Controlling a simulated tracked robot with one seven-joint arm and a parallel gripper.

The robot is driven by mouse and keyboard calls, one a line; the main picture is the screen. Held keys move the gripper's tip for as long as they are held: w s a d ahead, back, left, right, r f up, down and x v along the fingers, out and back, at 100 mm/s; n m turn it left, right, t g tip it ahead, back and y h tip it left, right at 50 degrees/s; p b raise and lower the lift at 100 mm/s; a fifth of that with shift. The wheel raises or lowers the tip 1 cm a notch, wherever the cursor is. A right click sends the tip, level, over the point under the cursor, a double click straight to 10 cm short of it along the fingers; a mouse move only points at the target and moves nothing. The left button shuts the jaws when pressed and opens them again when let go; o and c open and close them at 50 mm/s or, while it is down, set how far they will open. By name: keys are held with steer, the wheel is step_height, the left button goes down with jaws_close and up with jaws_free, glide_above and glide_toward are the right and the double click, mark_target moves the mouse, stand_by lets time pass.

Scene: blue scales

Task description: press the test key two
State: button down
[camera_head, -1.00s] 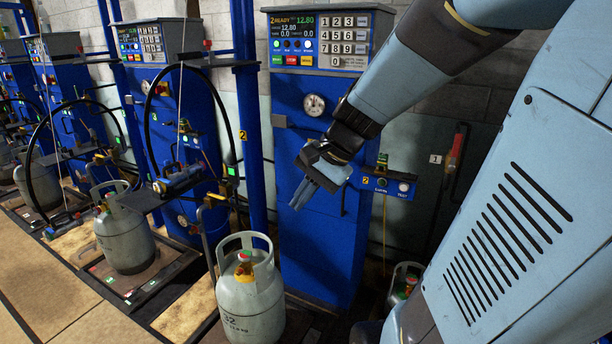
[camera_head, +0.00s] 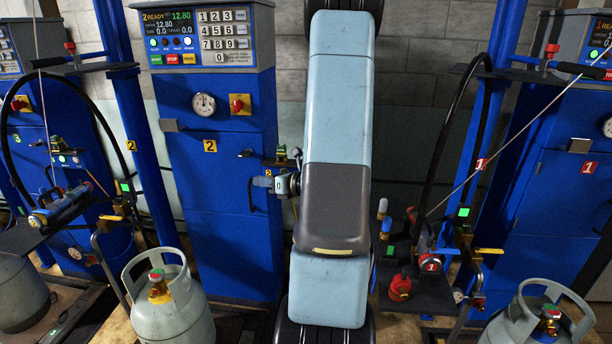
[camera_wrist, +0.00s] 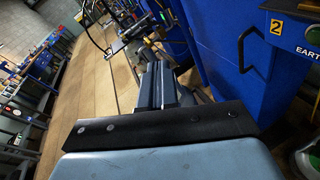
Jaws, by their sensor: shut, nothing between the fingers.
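In the head view, my forearm and gripper cover the panel area, so the key is hidden there too. My gripper (camera_head: 260,182) pokes out left of my forearm, in front of the blue cabinet (camera_head: 222,235). In the wrist view my gripper (camera_wrist: 160,72) has its fingers together, empty, pointing along the row of stations.
A green clamp (camera_head: 281,154) sits just above my gripper. A keypad console (camera_head: 200,38) tops the cabinet. A grey cylinder (camera_head: 165,300) stands at lower left. Station one's shelf (camera_head: 425,295) with a red fitting lies right of my arm. A dark cabinet handle (camera_wrist: 245,50) stands near my gripper.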

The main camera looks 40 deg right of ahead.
steer(key=s+d+f+m+t+h, duration=0.1)
steer(key=s+d+f+m+h, duration=0.2)
steer(key=d+f+m+h, duration=0.4)
steer(key=d+f+m, duration=0.1)
steer(key=d+m, duration=0.1)
steer(key=d, duration=0.4)
steer(key=shift+s+f+t, duration=0.15)
steer(key=shift+t, duration=0.15)
steer(key=shift+d, duration=0.15)
steer(key=w+d, duration=0.5)
steer(key=d, duration=0.1)
steer(key=shift+w+d, duration=0.3)
steer(key=shift+w, duration=0.1)
steer(key=shift+w+d, duration=0.45)
steer(key=shift+d, duration=0.1)
stand_by(2.1)
steer(key=shift+s+a, duration=0.1)
steer(key=shift+s, duration=0.05)
steer(key=shift+s+a, duration=0.35)
steer(key=shift+a, duration=0.15)
stand_by(0.4)
steer(key=shift+s+a, duration=1.65)
steer(key=shift+a, duration=0.25)
